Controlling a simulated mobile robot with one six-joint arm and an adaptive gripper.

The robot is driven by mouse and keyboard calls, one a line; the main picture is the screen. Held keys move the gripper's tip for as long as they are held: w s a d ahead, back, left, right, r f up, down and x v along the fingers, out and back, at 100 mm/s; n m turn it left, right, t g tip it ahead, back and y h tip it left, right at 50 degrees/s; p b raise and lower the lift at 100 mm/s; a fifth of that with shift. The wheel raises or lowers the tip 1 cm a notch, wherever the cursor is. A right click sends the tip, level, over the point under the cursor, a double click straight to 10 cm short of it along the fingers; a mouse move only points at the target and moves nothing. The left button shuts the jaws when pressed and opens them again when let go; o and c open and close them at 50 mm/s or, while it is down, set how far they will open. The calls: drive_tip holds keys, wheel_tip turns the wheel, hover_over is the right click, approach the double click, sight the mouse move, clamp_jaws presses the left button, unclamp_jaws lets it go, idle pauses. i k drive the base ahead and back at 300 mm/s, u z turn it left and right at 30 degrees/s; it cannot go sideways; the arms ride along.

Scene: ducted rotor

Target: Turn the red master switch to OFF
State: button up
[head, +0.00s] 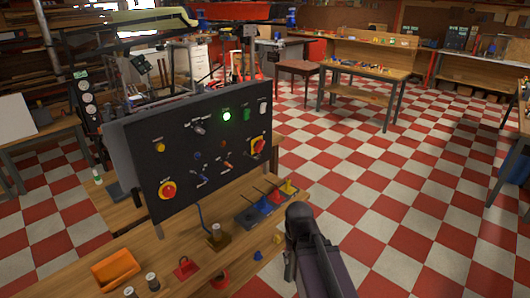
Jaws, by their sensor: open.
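A black control panel (180,125) stands upright on a wooden bench. A red rotary switch on a yellow plate (258,146) is at the panel's right edge; it looks like the master switch. Its handle setting and lettering are too small to read. A round red knob with a yellow ring (167,189) is at the panel's lower left. A green lamp (227,116) glows near the top. My gripper (299,212) is open and empty, in front of the bench's right end, below and right of the red switch and apart from the panel.
On the bench before the panel are blue, red and yellow pieces on a dark holder (265,205), a brass-coloured block (218,238), an orange tray (115,268) and several small parts. Checkered floor (400,190) to the right is clear. Another workbench (365,70) stands behind.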

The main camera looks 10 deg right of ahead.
sight(258, 145)
drive_tip(key=u, duration=0.55)
drive_tip(key=k, duration=0.2)
drive_tip(key=z, duration=2)
drive_tip(key=i, duration=1.55)
drive_tip(key=u, duration=0.1)
